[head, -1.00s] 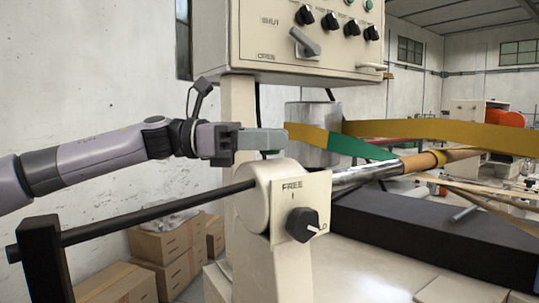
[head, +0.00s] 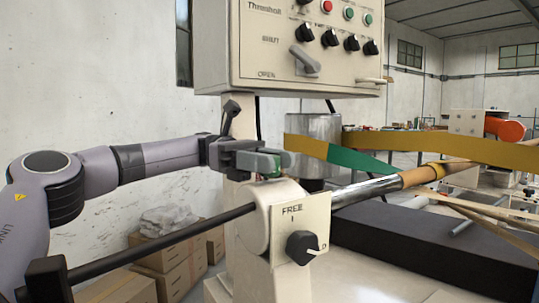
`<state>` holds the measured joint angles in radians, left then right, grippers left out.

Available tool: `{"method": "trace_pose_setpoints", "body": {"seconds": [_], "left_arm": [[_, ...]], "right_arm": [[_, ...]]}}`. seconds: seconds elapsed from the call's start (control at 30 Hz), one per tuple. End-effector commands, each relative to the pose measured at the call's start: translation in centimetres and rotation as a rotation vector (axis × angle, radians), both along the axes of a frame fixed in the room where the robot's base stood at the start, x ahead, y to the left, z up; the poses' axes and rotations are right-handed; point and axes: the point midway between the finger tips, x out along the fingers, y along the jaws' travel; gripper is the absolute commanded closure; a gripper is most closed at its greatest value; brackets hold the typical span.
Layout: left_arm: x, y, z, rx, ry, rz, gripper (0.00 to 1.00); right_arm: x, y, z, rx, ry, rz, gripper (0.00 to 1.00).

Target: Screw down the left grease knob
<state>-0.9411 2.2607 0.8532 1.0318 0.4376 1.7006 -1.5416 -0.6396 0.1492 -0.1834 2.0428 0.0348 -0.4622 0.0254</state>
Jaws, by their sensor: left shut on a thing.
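My left gripper (head: 270,163) comes in from the left, just above the cream round bearing housing (head: 252,222). Its fingers are shut on the left grease knob on top of this housing. The fingers hide the knob almost wholly, so its height and thread cannot be made out. My right gripper is not in view.
A cream plate with a black FREE selector (head: 302,247) faces me on the housing. A black shaft (head: 165,238) runs left below my arm. The control panel (head: 285,75) hangs above. A metal drum (head: 314,130) with a yellow-green belt (head: 360,160) stands behind. Cardboard boxes (head: 170,262) lie lower left.

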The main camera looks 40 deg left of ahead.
Motion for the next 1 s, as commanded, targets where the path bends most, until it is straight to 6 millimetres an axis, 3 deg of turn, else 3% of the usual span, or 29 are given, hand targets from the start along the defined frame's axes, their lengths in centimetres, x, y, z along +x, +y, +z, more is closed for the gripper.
{"method": "trace_pose_setpoints", "body": {"seconds": [0.5, 0.53, 0.6, 1.0], "left_arm": [[0.0, -0.04, -0.13, 0.004, 0.001, -0.02, 0.91], [0.0, -0.04, -0.14, 0.004, 0.001, -0.02, 0.54], [0.0, -0.04, -0.13, 0.003, 0.002, -0.02, 0.4], [0.0, -0.02, -0.06, 0.002, 0.001, -0.018, 0.4]], "right_arm": [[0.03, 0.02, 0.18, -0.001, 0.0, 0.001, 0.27], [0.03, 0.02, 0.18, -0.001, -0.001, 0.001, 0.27], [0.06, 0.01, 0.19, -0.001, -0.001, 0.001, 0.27], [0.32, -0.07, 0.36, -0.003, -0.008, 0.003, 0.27]]}}
